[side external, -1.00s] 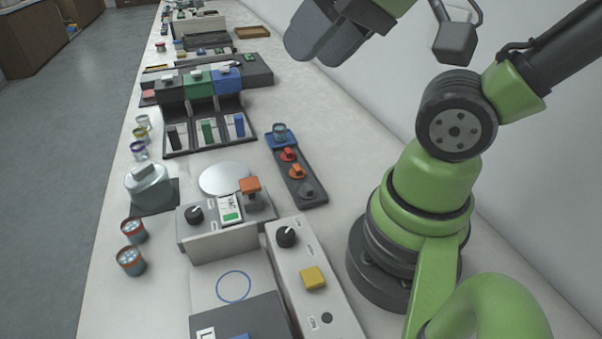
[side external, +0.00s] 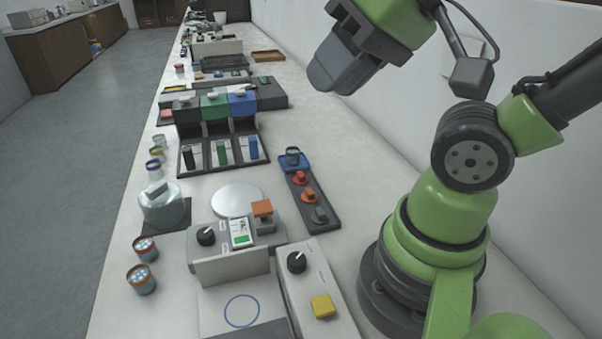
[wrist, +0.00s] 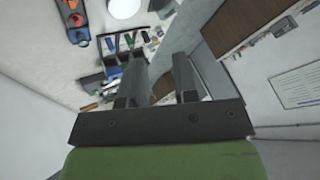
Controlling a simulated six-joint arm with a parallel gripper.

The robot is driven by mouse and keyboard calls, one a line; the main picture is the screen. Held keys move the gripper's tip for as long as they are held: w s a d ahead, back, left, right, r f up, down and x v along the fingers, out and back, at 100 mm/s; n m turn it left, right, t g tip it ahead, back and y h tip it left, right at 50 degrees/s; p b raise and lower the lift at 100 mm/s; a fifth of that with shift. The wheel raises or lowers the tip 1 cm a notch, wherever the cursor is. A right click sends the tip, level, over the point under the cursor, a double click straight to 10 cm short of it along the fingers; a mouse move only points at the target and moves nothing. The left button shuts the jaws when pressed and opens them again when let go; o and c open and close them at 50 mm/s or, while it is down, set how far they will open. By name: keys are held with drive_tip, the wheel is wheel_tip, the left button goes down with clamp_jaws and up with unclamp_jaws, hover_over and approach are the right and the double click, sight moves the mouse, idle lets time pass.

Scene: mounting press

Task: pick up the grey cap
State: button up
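The grey cap (side external: 319,215) sits at the near end of a dark tray (side external: 326,227), in line with an orange cap (side external: 309,195) and a red cap (side external: 299,177). My gripper (side external: 335,76) is high above the bench, up and to the right of the tray in the side view, far from the grey cap. In the wrist view, the two fingers of my gripper (wrist: 160,72) stand apart with nothing between them. Red and orange caps show at that view's upper left; I cannot make out the grey cap there.
A blue holder with a small jar (side external: 292,156) is at the tray's far end. A round silver plate (side external: 238,200) and a control box with an orange knob (side external: 262,209) stand left of the tray. A black rack (side external: 222,150) is farther back. Bench right of the tray is clear.

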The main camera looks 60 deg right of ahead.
drive_tip(key=m+g+h, duration=0.2)
drive_tip(key=m+g, duration=0.3)
drive_tip(key=g, duration=0.2)
hover_over(321, 213)
wheel_tip(321, 213, down, 20)
wheel_tip(321, 213, down, 4)
drive_tip(key=shift+s+f, duration=0.15)
drive_tip(key=shift+f, duration=3)
clamp_jaws()
